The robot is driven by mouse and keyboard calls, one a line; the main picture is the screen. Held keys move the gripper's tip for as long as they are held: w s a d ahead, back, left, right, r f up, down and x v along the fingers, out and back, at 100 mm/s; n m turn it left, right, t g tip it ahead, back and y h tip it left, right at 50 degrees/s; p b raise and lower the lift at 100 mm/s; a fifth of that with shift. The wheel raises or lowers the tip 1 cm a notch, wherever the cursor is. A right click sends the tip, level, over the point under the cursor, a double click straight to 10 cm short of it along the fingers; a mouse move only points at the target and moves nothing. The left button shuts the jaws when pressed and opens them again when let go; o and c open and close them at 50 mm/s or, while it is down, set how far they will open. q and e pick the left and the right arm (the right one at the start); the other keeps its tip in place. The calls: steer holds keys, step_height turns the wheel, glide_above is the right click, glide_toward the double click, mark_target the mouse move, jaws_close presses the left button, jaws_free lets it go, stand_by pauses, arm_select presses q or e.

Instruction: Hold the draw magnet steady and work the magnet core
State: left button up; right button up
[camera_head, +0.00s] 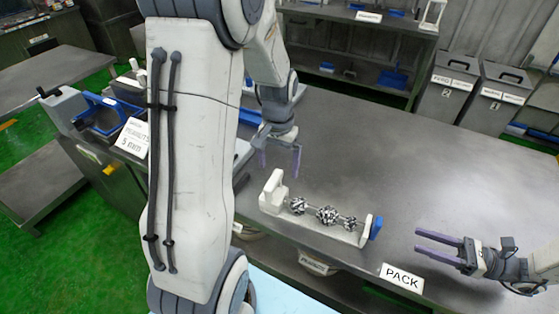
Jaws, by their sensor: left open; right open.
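The draw magnet (309,229) is a long whitish body lying on the grey table, with an upright white end on the left and a blue end piece (376,228) on the right. Dark, speckled clumps (327,214) sit in a row along its middle; I cannot make out a separate core. My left gripper (281,164) is open and empty, fingers down, above and behind the magnet's left end, apart from it. My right gripper (417,242) is open and empty at the right, its fingers pointing left towards the blue end, with a gap between them.
My arm link covers much of the left side. A vise-like tool with blue parts (95,117) and a "5 mm" card (133,137) are at the left. Grey bins (447,91) stand behind. The table's right middle is clear.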

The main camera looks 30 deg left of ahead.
mark_target(279, 189)
arm_select(q)
step_height(279, 189, down, 10)
steer(key=shift+d+r, duration=0.1)
steer(key=shift+r, duration=0.05)
stand_by(0.3)
jaws_close()
arm_select(e)
steer(key=o, duration=0.3)
steer(key=a, duration=0.1)
steer(key=a+n, duration=0.1)
steer(key=a, duration=0.1)
steer(key=shift+s+a+r+n, duration=0.15)
steer(key=shift+a+r+n, duration=0.1)
steer(key=shift+a+n, duration=0.05)
steer(key=a, duration=0.7)
steer(key=s+a, duration=0.1)
steer(key=a, duration=0.3)
steer(key=shift+s+a, duration=0.1)
steer(key=shift+a, duration=0.1)
